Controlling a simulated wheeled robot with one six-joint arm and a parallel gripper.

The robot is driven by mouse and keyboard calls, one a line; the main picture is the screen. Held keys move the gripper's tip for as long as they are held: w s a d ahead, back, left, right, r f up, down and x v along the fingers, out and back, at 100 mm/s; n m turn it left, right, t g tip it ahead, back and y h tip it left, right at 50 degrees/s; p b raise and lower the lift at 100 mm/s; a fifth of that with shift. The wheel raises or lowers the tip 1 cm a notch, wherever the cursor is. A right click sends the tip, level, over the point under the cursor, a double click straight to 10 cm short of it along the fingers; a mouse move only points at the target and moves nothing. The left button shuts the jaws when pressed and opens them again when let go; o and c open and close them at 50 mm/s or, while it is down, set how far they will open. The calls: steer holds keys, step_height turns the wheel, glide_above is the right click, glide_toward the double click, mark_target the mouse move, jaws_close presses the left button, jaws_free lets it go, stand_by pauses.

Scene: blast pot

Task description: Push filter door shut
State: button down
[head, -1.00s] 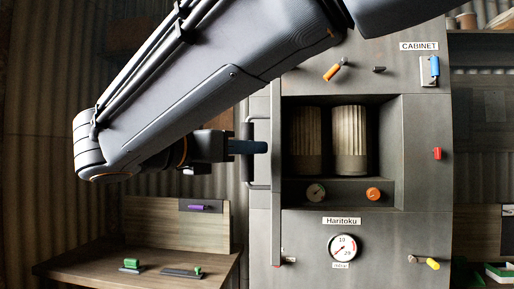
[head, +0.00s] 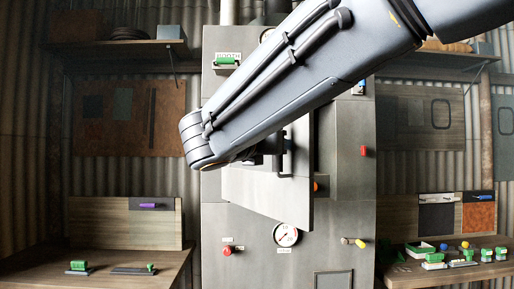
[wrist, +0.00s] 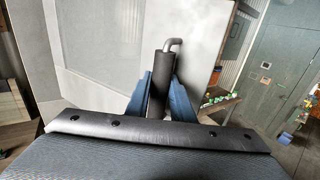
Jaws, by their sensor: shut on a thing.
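The filter door (head: 262,192) is a pale grey panel on the front of the cabinet. It stands partly open, its right edge swung out from the cabinet front, and part of the recess shows past that edge. My gripper (wrist: 161,92) has its blue fingers on either side of the door's dark bar handle (wrist: 160,78) and is shut on it. The handle also shows in the head view (head: 287,156), beside my wrist. My arm hides the door's upper part and most of the gripper in the head view. The filters are hidden there.
The cabinet (head: 345,195) carries a round gauge (head: 287,235), a red knob (head: 227,251) and a yellow-tipped lever (head: 358,242) below the door. A left bench (head: 120,260) and a right bench (head: 450,270) with green-handled items flank it.

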steer(key=w+d+n+t+y+b, duration=0.2)
steer(key=w+d+n+y+b, duration=0.2)
steer(key=w+d+b, duration=0.8)
steer(key=shift+w+d+t+y, duration=0.3)
steer(key=shift+w+d+y, duration=0.9)
steer(key=shift+w+d, duration=2.5)
steer(key=shift+s+d, duration=0.7)
steer(key=c, duration=1.8)
jaws_free()
steer(key=shift+s+a, duration=0.25)
steer(key=shift+s, duration=1.05)
steer(key=shift+s+a, duration=0.25)
steer(key=shift+s, duration=1)
steer(key=shift+s+a, duration=0.25)
steer(key=shift+s, duration=1.05)
